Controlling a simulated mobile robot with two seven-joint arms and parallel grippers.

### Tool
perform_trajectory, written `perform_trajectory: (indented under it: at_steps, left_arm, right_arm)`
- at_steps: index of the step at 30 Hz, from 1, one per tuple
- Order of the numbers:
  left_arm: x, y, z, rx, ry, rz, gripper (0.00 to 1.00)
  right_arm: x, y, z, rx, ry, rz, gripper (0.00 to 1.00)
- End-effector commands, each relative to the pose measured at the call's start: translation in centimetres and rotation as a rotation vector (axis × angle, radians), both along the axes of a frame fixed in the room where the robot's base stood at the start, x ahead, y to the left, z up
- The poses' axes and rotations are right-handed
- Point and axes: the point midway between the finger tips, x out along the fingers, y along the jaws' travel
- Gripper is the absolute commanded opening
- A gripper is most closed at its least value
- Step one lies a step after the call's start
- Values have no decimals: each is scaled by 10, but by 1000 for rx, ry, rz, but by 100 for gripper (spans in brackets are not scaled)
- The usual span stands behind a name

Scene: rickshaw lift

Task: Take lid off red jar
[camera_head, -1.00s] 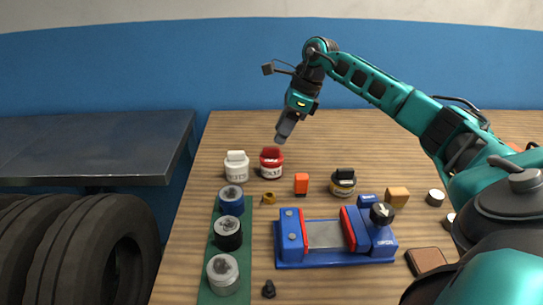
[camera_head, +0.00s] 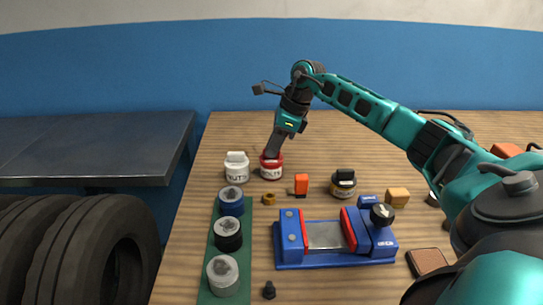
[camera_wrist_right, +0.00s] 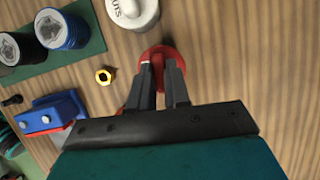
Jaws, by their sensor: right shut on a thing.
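The red jar (camera_head: 271,169) stands upright on the wooden table, with a white label and a red lid (camera_head: 271,157). My right gripper (camera_head: 270,155) comes down from above and is shut on the red lid. In the right wrist view the gripper (camera_wrist_right: 162,68) reaches over the red lid (camera_wrist_right: 178,55), its fingers on either side of the lid's raised grip. The lid appears still seated on the jar. The fingertips hide part of the lid. My left gripper is in neither view.
A white jar (camera_head: 237,168) stands just left of the red jar. An orange block (camera_head: 301,184), a brass nut (camera_head: 269,198) and a black-lidded jar (camera_head: 343,184) are near. A blue vise (camera_head: 335,258) and a green strip (camera_head: 212,285) with cylinders lie in front.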

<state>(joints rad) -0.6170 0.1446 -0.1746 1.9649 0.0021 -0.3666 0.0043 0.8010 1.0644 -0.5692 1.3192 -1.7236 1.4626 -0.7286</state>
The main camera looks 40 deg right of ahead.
Motion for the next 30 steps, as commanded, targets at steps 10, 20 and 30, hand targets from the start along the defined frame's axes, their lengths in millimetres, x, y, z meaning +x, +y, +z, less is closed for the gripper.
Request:
perform_trajectory:
  at_steps: [10, 20, 30]
  left_arm:
    - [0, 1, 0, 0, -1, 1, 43]
    - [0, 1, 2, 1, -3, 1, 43]
    - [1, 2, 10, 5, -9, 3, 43]
  right_arm:
    - [0, 0, 0, 1, -1, 0, 0]
    - [1, 0, 11, 0, -3, -1, 0]
    - [1, 0, 85, 0, -8, 0, 0]
